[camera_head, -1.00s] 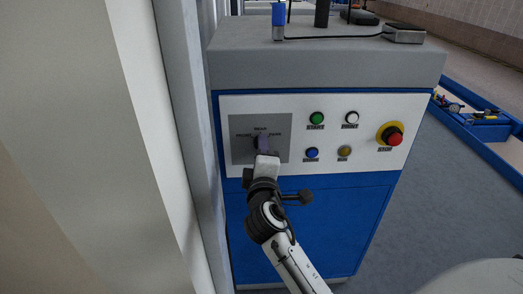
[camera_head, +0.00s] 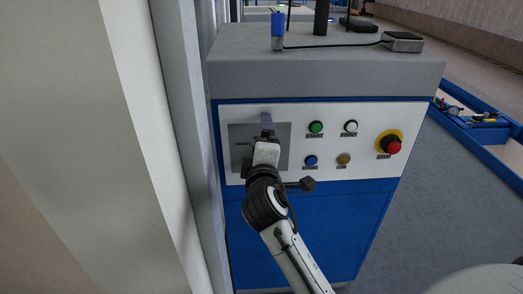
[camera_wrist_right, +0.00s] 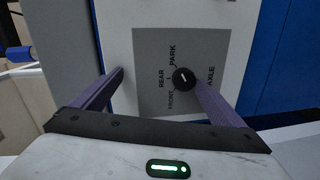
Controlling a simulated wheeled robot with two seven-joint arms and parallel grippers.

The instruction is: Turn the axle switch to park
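The axle switch is a round black knob (camera_wrist_right: 184,78) with a short white mark, on a grey plate (camera_wrist_right: 150,50) labelled FRONT, REAR, PARK and AXLE. In the right wrist view its mark lies along the REAR–AXLE direction, slightly tilted; its exact setting is hard to tell. In the head view my right gripper hides the knob and part of the grey plate (camera_head: 237,158). My right gripper (camera_head: 267,122) is in front of the plate. In the wrist view its purple fingers (camera_wrist_right: 160,82) are wide apart, with one fingertip beside the knob, perhaps touching. My left gripper is out of view.
Right of the plate are a green button (camera_head: 316,127), white button (camera_head: 351,127), blue button (camera_head: 310,160), yellow button (camera_head: 344,159) and red stop button (camera_head: 393,147). A pale column (camera_head: 180,110) stands close on the left. Open floor (camera_head: 440,200) lies to the right.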

